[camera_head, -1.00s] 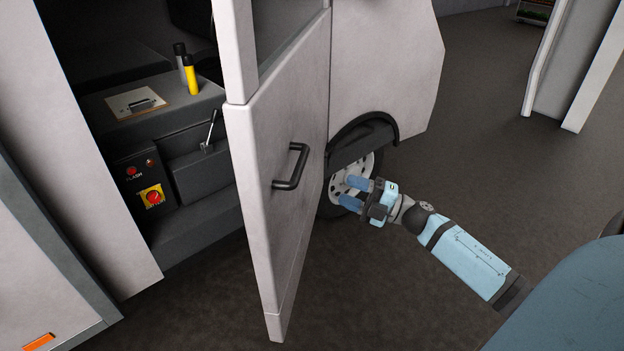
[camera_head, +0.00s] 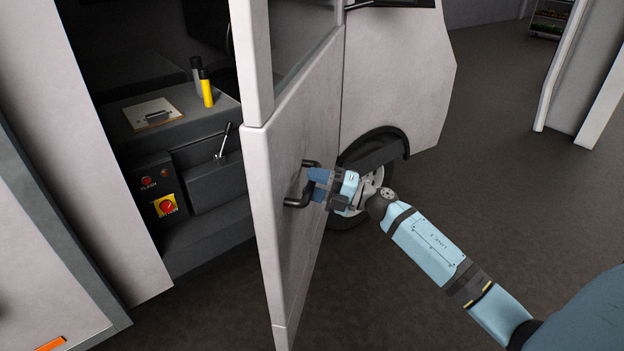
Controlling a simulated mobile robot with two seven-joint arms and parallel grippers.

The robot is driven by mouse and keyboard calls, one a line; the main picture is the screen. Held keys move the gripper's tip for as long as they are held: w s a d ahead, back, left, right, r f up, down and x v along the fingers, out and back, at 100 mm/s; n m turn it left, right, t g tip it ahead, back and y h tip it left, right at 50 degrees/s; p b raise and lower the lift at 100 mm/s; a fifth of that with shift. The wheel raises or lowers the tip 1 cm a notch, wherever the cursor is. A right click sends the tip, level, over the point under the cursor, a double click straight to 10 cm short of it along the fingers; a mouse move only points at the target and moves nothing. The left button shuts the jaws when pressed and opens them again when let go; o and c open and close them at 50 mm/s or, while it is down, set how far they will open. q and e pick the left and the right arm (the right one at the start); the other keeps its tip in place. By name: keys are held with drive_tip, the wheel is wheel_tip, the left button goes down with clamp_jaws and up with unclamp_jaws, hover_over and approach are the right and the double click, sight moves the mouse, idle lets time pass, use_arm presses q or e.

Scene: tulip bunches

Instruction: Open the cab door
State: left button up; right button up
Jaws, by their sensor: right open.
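The cab door (camera_head: 297,130) is a pale panel and stands ajar, with the cab interior showing to its left. Its black bar handle (camera_head: 296,202) is on the outer face, near the middle. My right gripper (camera_head: 314,186) is at the handle, its blue fingers open and pointing left at the bar. The fingers overlap part of the handle in the picture; I cannot tell whether they touch it. My left gripper is not in view.
Inside the cab are a clipboard (camera_head: 153,113), a yellow canister (camera_head: 207,88), a lever (camera_head: 223,141) and a panel with a red knob (camera_head: 167,206). A wheel (camera_head: 371,182) is behind my right gripper. The dark floor (camera_head: 490,190) on the right is clear.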

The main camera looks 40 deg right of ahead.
drive_tip(key=shift+w+a, duration=0.2)
drive_tip(key=shift+w, duration=0.05)
clamp_jaws()
drive_tip(key=shift+s+d, duration=0.1)
drive_tip(key=shift+s, duration=0.05)
